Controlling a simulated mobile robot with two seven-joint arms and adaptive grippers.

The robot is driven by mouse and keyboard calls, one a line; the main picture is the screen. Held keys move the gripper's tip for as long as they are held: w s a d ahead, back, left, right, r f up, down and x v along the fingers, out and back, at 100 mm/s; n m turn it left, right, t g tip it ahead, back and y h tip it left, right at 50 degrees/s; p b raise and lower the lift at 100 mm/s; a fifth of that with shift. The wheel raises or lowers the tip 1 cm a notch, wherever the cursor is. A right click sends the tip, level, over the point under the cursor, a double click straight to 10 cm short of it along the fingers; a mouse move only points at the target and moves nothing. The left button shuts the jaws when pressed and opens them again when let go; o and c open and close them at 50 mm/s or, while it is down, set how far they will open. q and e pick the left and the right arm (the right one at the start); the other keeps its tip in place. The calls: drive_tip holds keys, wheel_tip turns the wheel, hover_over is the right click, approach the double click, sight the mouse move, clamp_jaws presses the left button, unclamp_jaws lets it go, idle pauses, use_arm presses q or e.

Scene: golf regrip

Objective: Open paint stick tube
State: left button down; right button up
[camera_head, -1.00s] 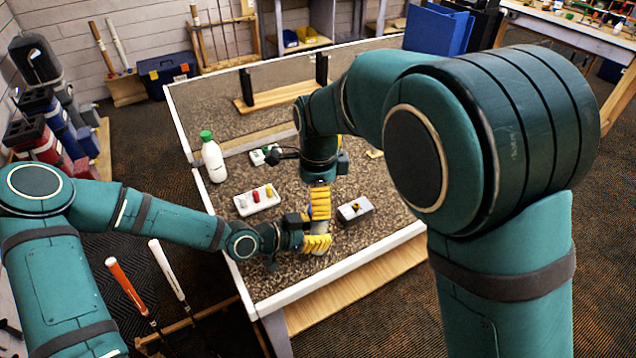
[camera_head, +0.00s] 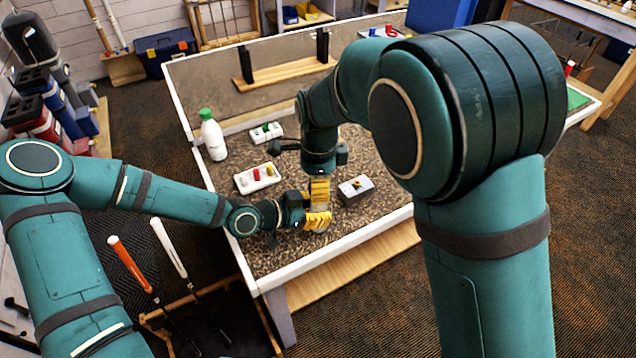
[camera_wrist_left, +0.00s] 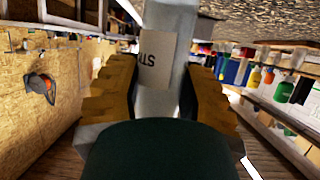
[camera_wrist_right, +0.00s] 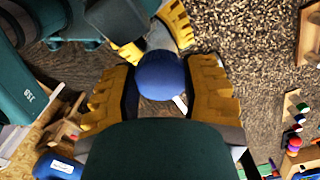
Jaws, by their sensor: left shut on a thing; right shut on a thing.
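A pale grey tube (camera_wrist_left: 163,65) with a label ending in "LLS" stands between the yellow fingers of my left gripper (camera_head: 318,223). That gripper is shut on the tube, low over the speckled bench top (camera_head: 290,255). A round blue cap (camera_wrist_right: 160,76) sits between the yellow fingers of my right gripper (camera_head: 320,190), seen from above in the right wrist view. The right gripper points down, directly above the left one, and is shut on the cap.
A grey block (camera_head: 356,190) stands just right of the grippers. A white tray (camera_head: 246,183) with red and yellow pieces lies to the left. A white bottle (camera_head: 214,140) with a green cap stands farther back. Golf clubs (camera_head: 130,265) stand in a rack before the bench.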

drive_tip(key=n, duration=0.4)
drive_tip(key=shift+d, duration=0.1)
drive_tip(key=n, duration=0.5)
drive_tip(key=shift+n, duration=0.4)
drive_tip(key=o, duration=1.2)
drive_tip(key=shift+s, duration=0.1)
